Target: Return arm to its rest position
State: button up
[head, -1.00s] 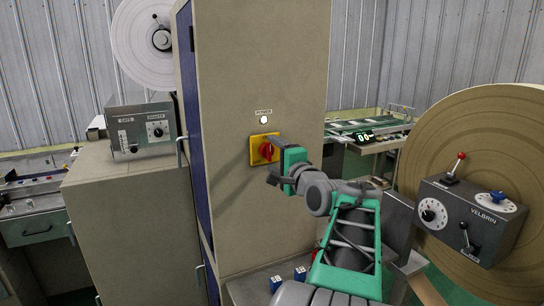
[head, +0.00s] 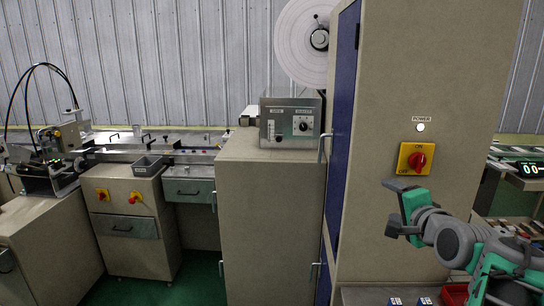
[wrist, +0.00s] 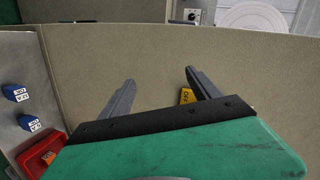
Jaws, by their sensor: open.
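My gripper (head: 390,209) is at the right in the head view, with its fingers apart and nothing between them. It is in front of the tall beige cabinet (head: 385,75), below and left of the red rotary switch (head: 418,160) on its yellow plate (head: 405,151). In the head view the gripper and the switch look apart. The wrist view shows both fingers spread (wrist: 160,80) over the cabinet's face. A bit of the yellow plate (wrist: 186,97) shows behind the right finger there; the red knob is hidden.
A lit white power lamp (head: 421,127) is above the switch. A lower cabinet (head: 270,210) with a grey control box (head: 290,122) stands left. Green floor (head: 150,290) is open at lower left.

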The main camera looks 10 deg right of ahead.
jog(key=a+f+n+g+y, duration=0.35)
jog(key=a+f+n, duration=0.25)
jog(key=a+f, duration=0.55)
jog(key=s+a+f+n+g, duration=0.8)
jog(key=s+a+f+n, duration=0.3)
jog(key=s+a, duration=0.3)
jog(key=shift+s+a+f, duration=0.25)
jog(key=shift+a+f, duration=0.4)
jog(key=shift+h, duration=0.25)
